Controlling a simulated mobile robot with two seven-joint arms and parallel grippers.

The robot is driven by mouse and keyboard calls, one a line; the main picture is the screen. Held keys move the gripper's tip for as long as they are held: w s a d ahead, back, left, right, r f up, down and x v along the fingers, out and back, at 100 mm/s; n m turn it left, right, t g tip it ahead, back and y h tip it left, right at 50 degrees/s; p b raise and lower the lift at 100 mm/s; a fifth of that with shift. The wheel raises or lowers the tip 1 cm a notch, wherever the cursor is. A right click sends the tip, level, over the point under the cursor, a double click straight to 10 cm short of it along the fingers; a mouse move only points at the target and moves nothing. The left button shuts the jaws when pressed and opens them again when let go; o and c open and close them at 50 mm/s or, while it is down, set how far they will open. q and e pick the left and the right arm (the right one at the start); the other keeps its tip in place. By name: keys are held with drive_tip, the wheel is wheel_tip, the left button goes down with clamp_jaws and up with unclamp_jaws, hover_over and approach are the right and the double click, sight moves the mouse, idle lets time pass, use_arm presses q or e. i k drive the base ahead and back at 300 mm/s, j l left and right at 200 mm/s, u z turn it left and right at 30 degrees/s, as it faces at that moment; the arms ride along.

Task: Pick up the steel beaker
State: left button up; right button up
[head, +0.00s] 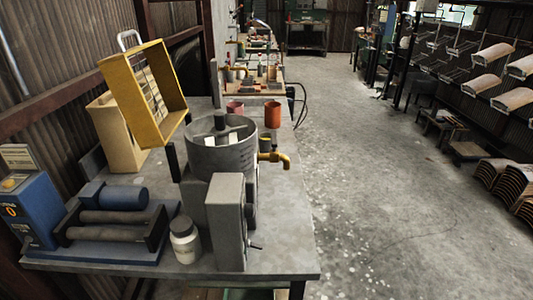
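I cannot single out a steel beaker with certainty. A wide grey metal-looking drum (222,158) stands upright on the grey table (285,230), with a yellow spout (276,158) at its right. A small white jar with a grey lid (185,240) stands upright near the table's front, left of a grey box (226,222). Two reddish cups, one darker (234,108) and one orange-red (272,115), stand behind the drum. Neither of my grippers is in view.
A blue machine (30,210) and a roller unit (110,222) fill the table's left front. A tilted yellow frame (150,90) rises behind them against a tan box (115,130). Hanging racks (488,83) line the right. The concrete floor (385,190) beside the table is open.

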sight(264, 138)
drive_tip(key=k, duration=0.4)
drive_tip(key=u, duration=2)
drive_tip(key=k+l, duration=0.1)
drive_tip(key=l, duration=0.55)
drive_tip(key=k+l, duration=0.1)
drive_tip(key=l, duration=0.5)
drive_tip(key=k+l, duration=0.1)
drive_tip(key=l, duration=0.55)
drive_tip(key=k+l, duration=0.1)
drive_tip(key=l, duration=0.5)
drive_tip(key=k+l, duration=0.1)
drive_tip(key=l, duration=0.55)
drive_tip(key=k+l, duration=0.1)
drive_tip(key=l, duration=0.5)
